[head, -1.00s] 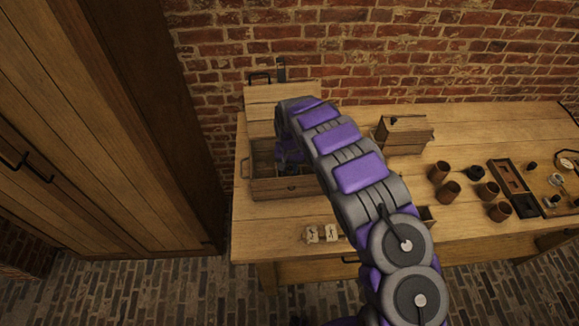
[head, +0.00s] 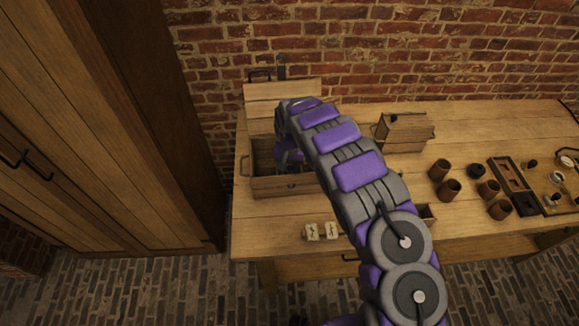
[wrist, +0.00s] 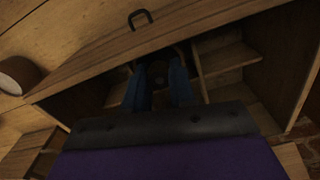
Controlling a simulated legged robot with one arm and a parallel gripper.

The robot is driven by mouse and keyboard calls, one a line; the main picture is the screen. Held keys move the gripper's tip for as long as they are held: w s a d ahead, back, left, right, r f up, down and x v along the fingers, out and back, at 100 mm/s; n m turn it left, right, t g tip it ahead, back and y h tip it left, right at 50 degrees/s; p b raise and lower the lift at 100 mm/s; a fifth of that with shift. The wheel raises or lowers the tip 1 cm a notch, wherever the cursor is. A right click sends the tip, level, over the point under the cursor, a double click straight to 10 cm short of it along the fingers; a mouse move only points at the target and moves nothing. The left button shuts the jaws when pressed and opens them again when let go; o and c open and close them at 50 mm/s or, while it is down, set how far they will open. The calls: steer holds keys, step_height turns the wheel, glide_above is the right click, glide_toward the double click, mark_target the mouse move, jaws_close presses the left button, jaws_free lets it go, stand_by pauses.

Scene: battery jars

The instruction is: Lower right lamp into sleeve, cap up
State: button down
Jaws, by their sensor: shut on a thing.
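In the wrist view, my gripper (wrist: 163,88) is shut on a dark, rounded thing (wrist: 158,74), which I take for the lamp. Shadow and the fingers hide most of it, so I cannot tell its cap or tilt. The gripper points down into an open wooden chest (head: 287,187) with inner dividers (wrist: 226,57). The held thing is beside a divider, near the wall with the black handle (wrist: 140,18). In the head view, my arm hides the held thing. I cannot make out a sleeve around it.
The chest's raised lid (head: 283,94) stands at the back. Two pale marked blocks (head: 312,232) (head: 331,230) lie on the bench (head: 285,215) in front. A wooden box (head: 404,132) stands right of my arm. Several brown cups (head: 449,190) and a dark tray (head: 512,184) are farther right.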

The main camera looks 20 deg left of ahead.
steer(key=c, duration=0.8)
jaws_free()
steer(key=shift+c, duration=0.2)
steer(key=shift+r, duration=0.1)
step_height(320, 180, up, 17)
steer(key=p, duration=0.1)
steer(key=s+d+r+m+h+b, duration=0.1)
steer(key=s+d+r, duration=0.1)
steer(key=d+r, duration=0.35)
steer(key=s+d+r+m, duration=0.1)
steer(key=s+d+r, duration=0.15)
steer(key=d, duration=0.65)
steer(key=s+d+r+g+b, duration=0.1)
steer(key=s+d+r, duration=0.2)
steer(key=s+d, duration=0.65)
steer(key=s+d+r+b, duration=0.15)
steer(key=s+d, duration=0.45)
steer(key=s, duration=0.6)
steer(key=s+d+f+y, duration=0.1)
steer(key=s+f, duration=0.2)
steer(key=s, duration=1.3)
steer(key=shift+s+d+g+b, duration=0.15)
steer(key=shift+s+g+b, duration=0.2)
steer(key=shift+g+b, duration=0.1)
